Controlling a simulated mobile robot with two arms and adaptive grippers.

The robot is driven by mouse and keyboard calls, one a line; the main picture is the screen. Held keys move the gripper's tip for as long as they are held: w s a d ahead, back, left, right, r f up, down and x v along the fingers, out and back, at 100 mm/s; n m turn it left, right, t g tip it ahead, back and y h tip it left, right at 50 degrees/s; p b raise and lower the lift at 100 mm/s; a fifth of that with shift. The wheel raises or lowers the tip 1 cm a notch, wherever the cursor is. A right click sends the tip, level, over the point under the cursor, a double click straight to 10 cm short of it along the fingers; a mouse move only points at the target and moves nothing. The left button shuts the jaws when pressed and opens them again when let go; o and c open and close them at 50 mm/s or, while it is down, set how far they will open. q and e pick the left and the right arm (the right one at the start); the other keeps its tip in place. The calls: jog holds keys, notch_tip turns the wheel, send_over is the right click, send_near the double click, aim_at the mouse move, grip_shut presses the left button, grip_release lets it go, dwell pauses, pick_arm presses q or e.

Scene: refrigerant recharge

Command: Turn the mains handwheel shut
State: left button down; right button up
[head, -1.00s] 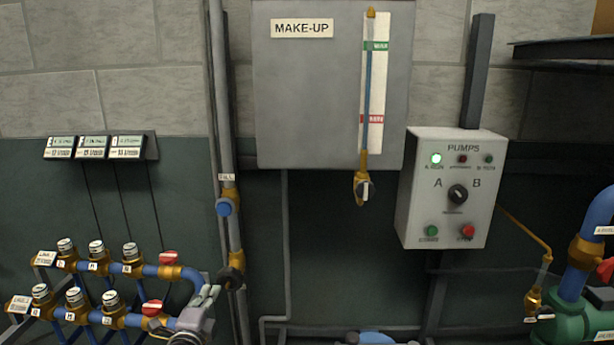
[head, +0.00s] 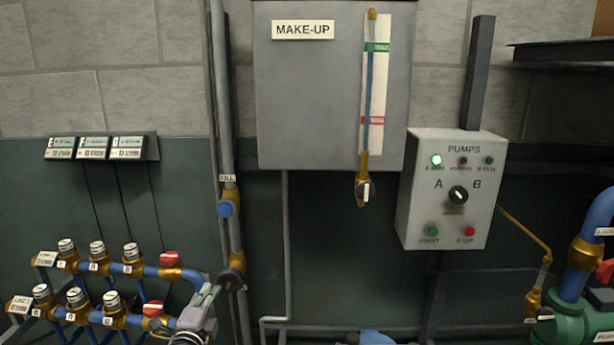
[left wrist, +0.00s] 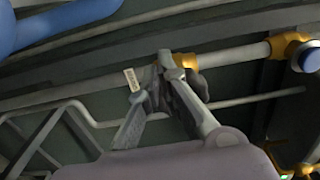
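The mains handwheel appears to be the small dark wheel (head: 231,279) on the brass valve, low on the vertical grey pipe in the head view. No label on it is readable. My left gripper (head: 216,291) is just left of and below the wheel, with its fingertips close to the rim. In the left wrist view, my left gripper (left wrist: 163,75) has its fingers angled towards each other beside the dark wheel (left wrist: 202,86), which they partly hide. I cannot tell whether the rim is between them. My right gripper is not in view.
A blue-knobbed fill valve (head: 225,208) sits above on the same pipe. Blue manifolds with brass fittings (head: 75,297) and red handles (head: 169,259) stand close to my left arm. The pump control box (head: 450,190) and make-up tank (head: 310,100) are farther right.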

pick_arm(q)
jog(key=shift+w+r+p, duration=0.3)
jog(key=shift+r+p, duration=0.15)
jog(key=shift+r, duration=0.35)
jog(key=shift+r+p, duration=0.75)
jog(key=shift+d+r+p, duration=0.1)
jog(key=shift+r+p, duration=0.45)
jog(key=shift+d+r, duration=0.1)
jog(key=shift+w+a+r+p, duration=0.1)
jog(key=shift+a+r+p, duration=0.05)
jog(key=shift+a+p, duration=0.15)
jog(key=s+p, duration=0.1)
jog(key=s, duration=0.5)
jog(key=shift+a+f+p, duration=0.2)
jog(key=shift+f+p, duration=0.1)
